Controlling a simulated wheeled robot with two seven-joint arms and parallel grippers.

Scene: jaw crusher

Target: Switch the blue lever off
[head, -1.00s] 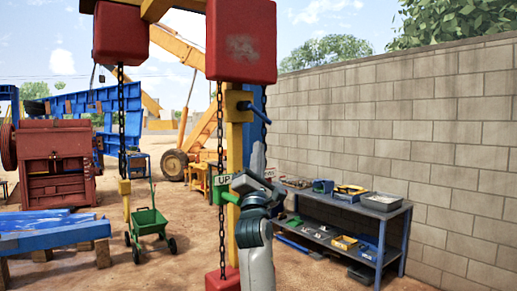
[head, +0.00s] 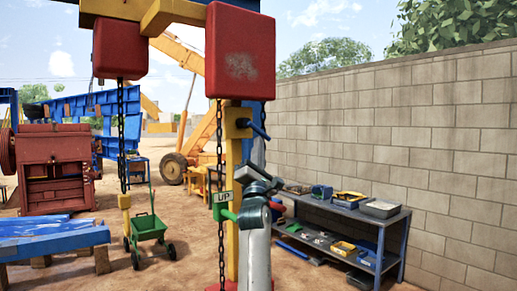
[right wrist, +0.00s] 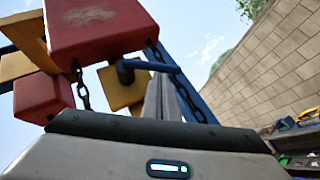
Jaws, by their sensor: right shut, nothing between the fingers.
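The blue lever (head: 256,129) sticks out to the right from a yellow block (head: 237,123) on the yellow post, under a red block. It slopes down to the right. In the right wrist view the lever (right wrist: 150,66) runs across just above my fingertips. My right gripper (head: 259,150) is shut and empty, pointing up just below the lever. Its fingers also show in the right wrist view (right wrist: 160,95). I cannot tell whether they touch the lever. My left gripper is not in view.
A red block (head: 240,50) hangs over the post, with chains beside it. A green lever (head: 227,215) and an UP sign (head: 222,197) are left of my right gripper. A shelf bench (head: 345,215) stands by the wall (head: 400,120). A green cart (head: 150,227) stands left.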

